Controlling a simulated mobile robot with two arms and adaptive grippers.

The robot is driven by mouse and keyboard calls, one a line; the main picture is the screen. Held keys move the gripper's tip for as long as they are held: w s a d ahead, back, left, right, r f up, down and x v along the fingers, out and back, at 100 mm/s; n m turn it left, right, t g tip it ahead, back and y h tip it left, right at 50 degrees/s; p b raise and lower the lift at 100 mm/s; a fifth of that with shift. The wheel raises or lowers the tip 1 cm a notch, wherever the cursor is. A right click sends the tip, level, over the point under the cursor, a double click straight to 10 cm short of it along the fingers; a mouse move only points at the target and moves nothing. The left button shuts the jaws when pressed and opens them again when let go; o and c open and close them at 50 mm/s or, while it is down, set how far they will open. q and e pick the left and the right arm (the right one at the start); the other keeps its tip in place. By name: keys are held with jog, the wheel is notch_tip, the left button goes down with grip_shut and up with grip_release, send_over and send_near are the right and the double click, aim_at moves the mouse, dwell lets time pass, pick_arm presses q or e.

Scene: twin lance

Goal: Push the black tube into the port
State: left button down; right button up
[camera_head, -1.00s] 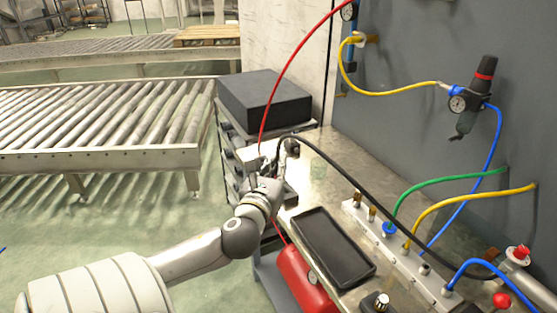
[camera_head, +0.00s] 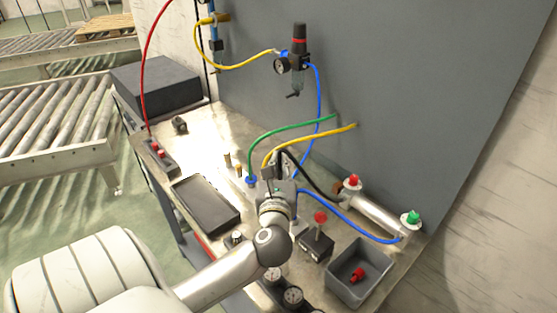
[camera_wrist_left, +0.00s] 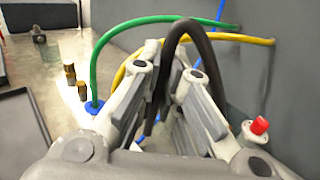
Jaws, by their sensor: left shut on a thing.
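The black tube (camera_head: 308,179) runs from the metal cylinder's left end up to my left gripper (camera_head: 279,172). In the left wrist view the black tube (camera_wrist_left: 188,32) arches over and comes down between the fingers of my left gripper (camera_wrist_left: 172,85), which is shut on it. Its free end is hidden by the gripper. The gripper is over the row of ports on the bench, beside the blue fitting (camera_head: 251,181) of the green tube. The port below the gripper is hidden. My right gripper is out of view.
Two brass fittings (camera_wrist_left: 70,74) stand left of the gripper. Green (camera_head: 290,128) and yellow (camera_head: 310,134) tubes arch close behind it. A black tray (camera_head: 206,203) lies to the left. A red-knobbed valve (camera_head: 318,240) and a grey bin (camera_head: 345,288) are to the right.

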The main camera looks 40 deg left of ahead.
pick_arm(q)
jog(key=shift+a, duration=0.15)
jog(key=shift+r+p, duration=0.1)
jog(key=shift+p, duration=0.55)
notch_tip(320, 180, down, 4)
jog(key=b, duration=0.2)
jog(key=shift+b, duration=0.4)
jog(key=shift+f+b, duration=0.6)
jog(key=shift+f, duration=0.45)
jog(key=shift+p, duration=0.4)
jog(key=shift+p, duration=0.4)
